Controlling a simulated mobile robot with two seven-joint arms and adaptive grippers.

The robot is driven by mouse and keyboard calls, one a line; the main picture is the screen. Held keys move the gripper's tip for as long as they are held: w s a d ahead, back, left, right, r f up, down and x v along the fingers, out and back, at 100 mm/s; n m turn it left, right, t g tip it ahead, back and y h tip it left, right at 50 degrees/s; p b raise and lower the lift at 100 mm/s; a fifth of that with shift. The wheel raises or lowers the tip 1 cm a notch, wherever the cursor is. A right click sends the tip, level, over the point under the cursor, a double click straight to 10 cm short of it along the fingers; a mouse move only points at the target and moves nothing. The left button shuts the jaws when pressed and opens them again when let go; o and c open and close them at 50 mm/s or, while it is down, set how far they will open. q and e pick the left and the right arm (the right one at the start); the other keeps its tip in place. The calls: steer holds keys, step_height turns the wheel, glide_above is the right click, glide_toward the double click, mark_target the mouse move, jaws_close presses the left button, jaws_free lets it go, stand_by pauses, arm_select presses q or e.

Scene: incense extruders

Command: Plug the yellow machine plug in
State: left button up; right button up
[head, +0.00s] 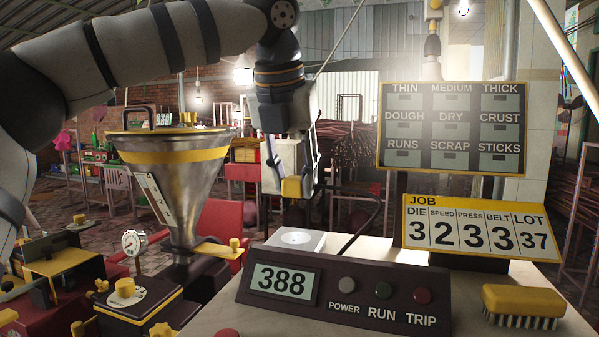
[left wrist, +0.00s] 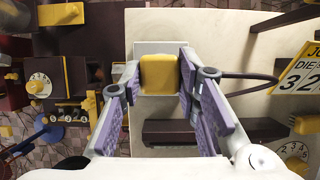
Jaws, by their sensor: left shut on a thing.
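The yellow plug (head: 291,188) is a small block held between the fingertips of my left gripper (head: 298,182). In the left wrist view the yellow plug (left wrist: 159,74) sits between the purple-padded fingers of the left gripper (left wrist: 160,80). In the head view it is above a pale box (head: 296,240) with a round face on top, and there is a gap between them. The pale box also shows partly behind the plug in the left wrist view (left wrist: 158,47). A dark cable (head: 371,215) curves beside the gripper. My right gripper is not in view.
A control panel (head: 345,292) reading 388 stands on the pale bench front. A yellow brush (head: 523,306) and a JOB sign (head: 480,228) are at right. A metal hopper machine (head: 172,180) stands left of the gripper. A label board (head: 452,128) is behind.

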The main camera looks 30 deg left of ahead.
mark_target(298, 236)
arm_select(q)
steer(key=shift+d, duration=0.15)
steer(key=shift+f, duration=2.85)
steer(key=shift+f, duration=0.6)
steer(key=o, duration=1.2)
steer(key=shift+c, duration=0.2)
steer(key=a+v, duration=0.1)
steer(key=v, duration=1.1)
steer(key=shift+d, duration=0.45)
steer(key=shift+s+f, duration=0.1)
